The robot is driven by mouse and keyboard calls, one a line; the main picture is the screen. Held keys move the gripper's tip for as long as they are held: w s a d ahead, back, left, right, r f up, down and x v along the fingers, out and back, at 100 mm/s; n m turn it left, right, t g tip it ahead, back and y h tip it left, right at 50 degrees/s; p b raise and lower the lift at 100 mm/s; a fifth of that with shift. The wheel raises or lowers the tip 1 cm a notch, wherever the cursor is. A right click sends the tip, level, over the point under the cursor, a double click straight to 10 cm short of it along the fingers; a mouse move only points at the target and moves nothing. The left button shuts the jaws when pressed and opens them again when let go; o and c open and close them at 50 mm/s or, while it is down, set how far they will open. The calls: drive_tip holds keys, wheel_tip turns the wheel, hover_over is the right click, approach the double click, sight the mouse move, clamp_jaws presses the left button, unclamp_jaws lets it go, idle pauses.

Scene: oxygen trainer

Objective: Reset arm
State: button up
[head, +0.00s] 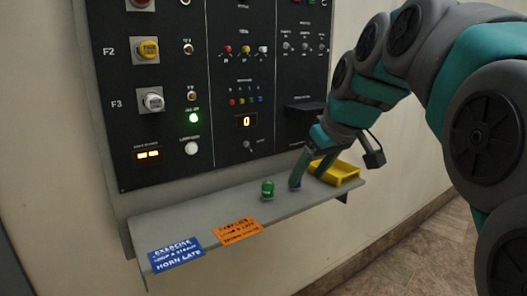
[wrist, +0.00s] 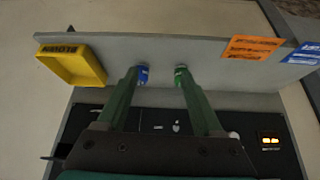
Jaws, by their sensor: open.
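My gripper (head: 299,174) hangs low over the grey shelf (head: 200,217), left of the yellow tray. In the wrist view my gripper (wrist: 160,73) has its two green fingers spread, with bare shelf between them and nothing held. A small green piece (head: 267,189) stands on the shelf left of my gripper; it also shows in the wrist view (wrist: 181,76) at one fingertip. A small blue piece (wrist: 142,75) shows at the other fingertip and is mostly hidden in the head view. I cannot tell whether the fingers touch either piece.
The yellow tray (head: 337,173) sits at the shelf's right end. Blue (head: 175,255) and orange (head: 239,231) cards lie along the front edge at the left. The black control panel (head: 215,90) with switches, buttons and lit lamps rises behind the shelf. The shelf's left part is otherwise clear.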

drive_tip(key=s+d+f+m+g+h, duration=0.1)
drive_tip(key=s+d+f+m+g, duration=0.2)
drive_tip(key=s+f, duration=1.1)
drive_tip(key=s+d+f+m+g+h, duration=0.2)
drive_tip(key=s+f+m+g, duration=0.1)
drive_tip(key=s+f, duration=1)
drive_tip(key=s+g, duration=0.1)
drive_tip(key=s, duration=0.3)
drive_tip(key=shift+s+d+f, duration=0.2)
drive_tip(key=shift+d+f, duration=0.15)
drive_tip(key=shift+d, duration=0.05)
